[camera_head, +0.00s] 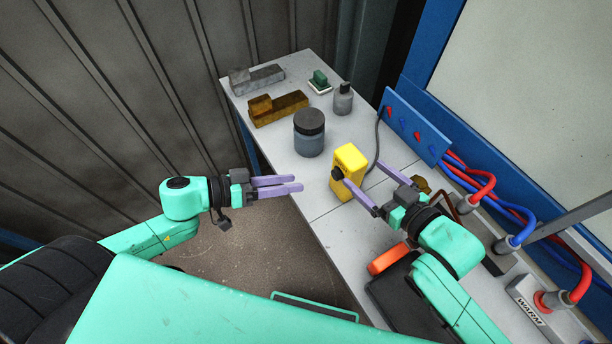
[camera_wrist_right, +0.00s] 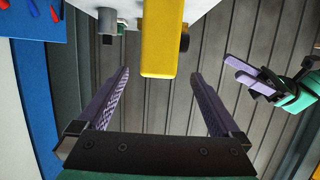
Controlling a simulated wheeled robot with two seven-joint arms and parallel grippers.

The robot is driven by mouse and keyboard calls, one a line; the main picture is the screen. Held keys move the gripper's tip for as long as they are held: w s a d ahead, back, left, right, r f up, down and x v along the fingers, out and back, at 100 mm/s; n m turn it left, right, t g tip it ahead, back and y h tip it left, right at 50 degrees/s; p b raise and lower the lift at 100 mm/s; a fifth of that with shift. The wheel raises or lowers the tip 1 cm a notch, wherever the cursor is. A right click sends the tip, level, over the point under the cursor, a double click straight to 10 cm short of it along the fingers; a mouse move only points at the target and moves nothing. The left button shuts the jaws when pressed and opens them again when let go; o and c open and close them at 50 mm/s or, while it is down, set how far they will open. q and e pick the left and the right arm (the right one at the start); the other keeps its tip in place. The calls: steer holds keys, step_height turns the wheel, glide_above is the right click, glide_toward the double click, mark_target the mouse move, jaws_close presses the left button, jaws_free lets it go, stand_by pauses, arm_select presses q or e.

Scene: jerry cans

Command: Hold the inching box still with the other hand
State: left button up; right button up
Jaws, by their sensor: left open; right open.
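The inching box appears to be the yellow box (camera_head: 351,160) standing near the table's front edge, with a black round knob on its left side and a dark cable behind it. It also shows in the right wrist view (camera_wrist_right: 162,40). My right gripper (camera_head: 362,176) is open.
A dark-lidded jar (camera_head: 309,133) stands behind the box on the white table (camera_head: 283,150). Beyond are a small grey bottle (camera_head: 343,100), a green block (camera_head: 320,80), and brown (camera_head: 280,109) and grey (camera_head: 258,78) metal pieces. A blue panel with hoses (camera_head: 412,124) is at right.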

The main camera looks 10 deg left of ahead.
mark_target(350, 162)
steer(key=x, duration=0.7)
steer(key=shift+w+a, duration=0.1)
steer(key=shift+w, duration=0.05)
jaws_close()
steer(key=c, duration=0.8)
jaws_free()
jaws_close()
